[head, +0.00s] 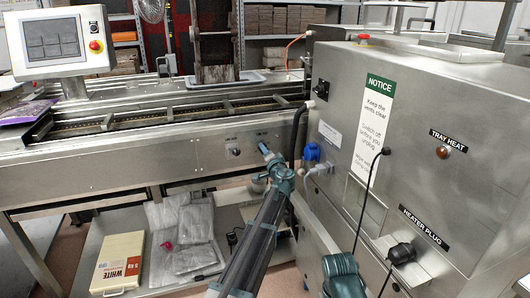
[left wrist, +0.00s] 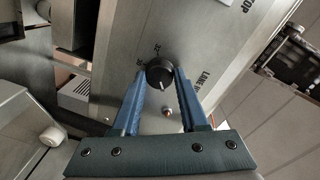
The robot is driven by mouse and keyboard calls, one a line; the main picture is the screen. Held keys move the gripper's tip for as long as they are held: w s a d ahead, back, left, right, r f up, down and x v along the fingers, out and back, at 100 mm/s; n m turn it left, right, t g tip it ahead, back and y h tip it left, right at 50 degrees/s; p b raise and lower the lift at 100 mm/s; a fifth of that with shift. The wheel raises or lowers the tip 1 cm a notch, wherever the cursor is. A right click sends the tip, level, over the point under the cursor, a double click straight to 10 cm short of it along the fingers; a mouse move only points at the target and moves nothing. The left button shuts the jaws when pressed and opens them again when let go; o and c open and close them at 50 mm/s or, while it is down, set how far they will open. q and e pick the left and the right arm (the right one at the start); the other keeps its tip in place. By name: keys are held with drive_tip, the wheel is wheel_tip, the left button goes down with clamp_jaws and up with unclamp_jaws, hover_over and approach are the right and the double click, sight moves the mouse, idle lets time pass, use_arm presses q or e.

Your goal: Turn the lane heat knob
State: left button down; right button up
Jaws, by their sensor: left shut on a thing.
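The lane heat knob (left wrist: 160,73) is a round black knob with a light pointer mark, seen in the left wrist view on a steel panel. The pointer faces down in that picture. Small scale marks stand beyond the knob, and a partly hidden "LANE" label (left wrist: 203,84) is beside it. My left gripper (left wrist: 159,80) has one blue finger on each side of the knob and is shut on it. In the head view my left gripper (head: 264,149) is against the front panel of the line. Its fingers hide the knob there.
A steel cabinet (head: 455,110) with a notice, tray heat lamp and heater plug (head: 402,253) stands close on the right. A black hose (head: 297,135) hangs near my left gripper. A small dark control (head: 236,152) is just left of it. A shelf with bags (head: 195,220) lies below.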

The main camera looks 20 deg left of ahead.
use_arm(q)
drive_tip(key=m, duration=1.2)
drive_tip(key=m+y+b, duration=0.1)
drive_tip(key=m, duration=1.1)
drive_tip(key=shift+d+f+m+g, duration=0.15)
drive_tip(key=shift+m+g, duration=0.15)
idle(0.5)
drive_tip(key=shift+c, duration=2.2)
unclamp_jaws()
drive_tip(key=v, duration=1.3)
drive_tip(key=shift+s+d, duration=0.3)
